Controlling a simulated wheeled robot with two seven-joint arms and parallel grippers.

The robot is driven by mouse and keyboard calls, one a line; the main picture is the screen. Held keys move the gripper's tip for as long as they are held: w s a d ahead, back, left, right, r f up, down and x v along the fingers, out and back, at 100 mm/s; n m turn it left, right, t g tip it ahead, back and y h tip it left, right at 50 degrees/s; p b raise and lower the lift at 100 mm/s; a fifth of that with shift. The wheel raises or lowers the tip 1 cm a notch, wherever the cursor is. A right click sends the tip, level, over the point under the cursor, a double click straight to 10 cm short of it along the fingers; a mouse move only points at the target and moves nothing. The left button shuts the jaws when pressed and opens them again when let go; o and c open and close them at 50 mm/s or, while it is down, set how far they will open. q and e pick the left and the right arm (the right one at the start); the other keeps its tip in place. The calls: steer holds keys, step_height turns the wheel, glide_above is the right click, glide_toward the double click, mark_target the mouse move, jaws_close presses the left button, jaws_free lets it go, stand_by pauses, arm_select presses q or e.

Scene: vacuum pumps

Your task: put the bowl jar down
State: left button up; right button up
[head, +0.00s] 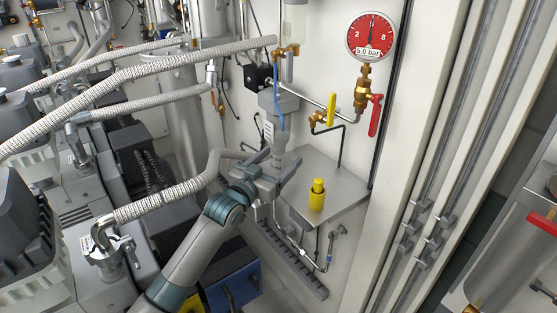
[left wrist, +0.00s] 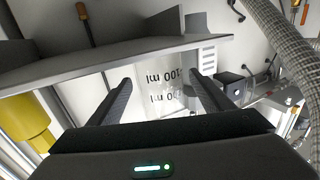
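The bowl jar (left wrist: 158,88) is a clear, pale vessel with "100 ml" markings that read upside down in the left wrist view. In the head view the left gripper (head: 277,171) is at the left edge of a grey metal shelf (head: 335,190), below a grey filter housing (head: 277,101). The jar shows there as a pale upright shape (head: 280,143), partly hidden by the fingers. I cannot tell whether its base touches the shelf. My right gripper is out of view.
A yellow cylinder (head: 317,196) stands on the shelf, right of the gripper. Above are a red gauge (head: 371,36), a yellow lever (head: 331,110) and a red lever (head: 375,116). Ribbed hoses (head: 165,192) and pumps crowd the left. The shelf's right part is bare.

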arm_select(q)
steer(key=shift+s+a, duration=0.1)
steer(key=shift+s+a+p, duration=0.3)
steer(key=shift+s+p, duration=0.2)
steer(key=shift+p, duration=0.15)
steer(key=p+v, duration=0.3)
steer(key=v, duration=0.2)
steer(key=shift+s+r, duration=0.1)
steer(key=shift+s+a, duration=0.3)
steer(key=shift+s, duration=0.05)
jaws_close()
steer(key=shift+f, duration=0.2)
stand_by(1.2)
